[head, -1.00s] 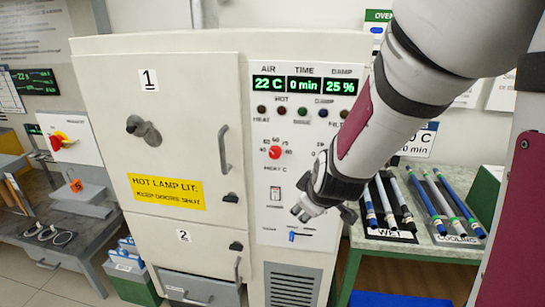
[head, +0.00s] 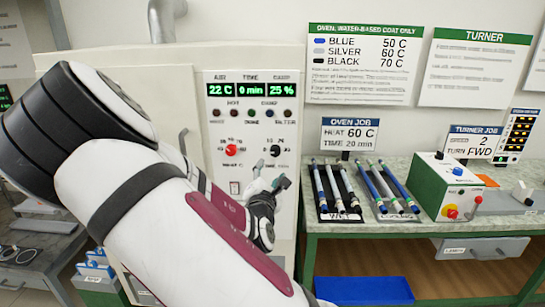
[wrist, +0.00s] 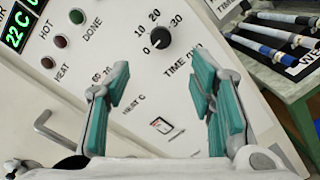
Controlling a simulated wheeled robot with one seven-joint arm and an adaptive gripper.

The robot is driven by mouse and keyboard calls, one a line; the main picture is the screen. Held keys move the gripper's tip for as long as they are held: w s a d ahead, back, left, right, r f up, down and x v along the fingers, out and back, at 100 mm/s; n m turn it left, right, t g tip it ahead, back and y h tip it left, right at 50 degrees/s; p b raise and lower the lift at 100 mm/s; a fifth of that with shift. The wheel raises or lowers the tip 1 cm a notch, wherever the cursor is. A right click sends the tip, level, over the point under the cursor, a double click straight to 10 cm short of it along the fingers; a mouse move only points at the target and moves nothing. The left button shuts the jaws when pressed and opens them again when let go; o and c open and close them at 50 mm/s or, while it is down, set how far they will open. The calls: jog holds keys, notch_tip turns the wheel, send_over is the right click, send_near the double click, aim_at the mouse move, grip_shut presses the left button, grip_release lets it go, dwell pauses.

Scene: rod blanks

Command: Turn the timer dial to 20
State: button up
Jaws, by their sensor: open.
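The timer dial (head: 275,150) is a round black knob on the white control panel, right of a red heat knob (head: 230,150). In the wrist view the timer dial (wrist: 160,38) shows the marks 0, 10, 20 and 30 around it, and its white line seems to point near 0. The time display (head: 251,90) reads 0 min. My gripper (head: 271,185) is open and empty just below the dial in the head view. In the wrist view its teal fingers (wrist: 160,78) are spread apart, with the dial beyond and between them, not touched.
A small rocker switch (wrist: 161,125) sits lower on the panel. A bench (head: 420,228) stands to the right, with rods on WET (head: 340,217) and COOLING mats and a green-and-white turner box (head: 447,187). The OVEN JOB sign (head: 350,133) reads heat 60 C, time 20 min.

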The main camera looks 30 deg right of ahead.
aim_at(275, 152)
jog(key=x, duration=1.2)
jog(key=shift+w+d+f, duration=0.1)
jog(key=shift+w+d, duration=0.05)
jog(key=shift+w, duration=0.05)
jog(key=c, duration=1.2)
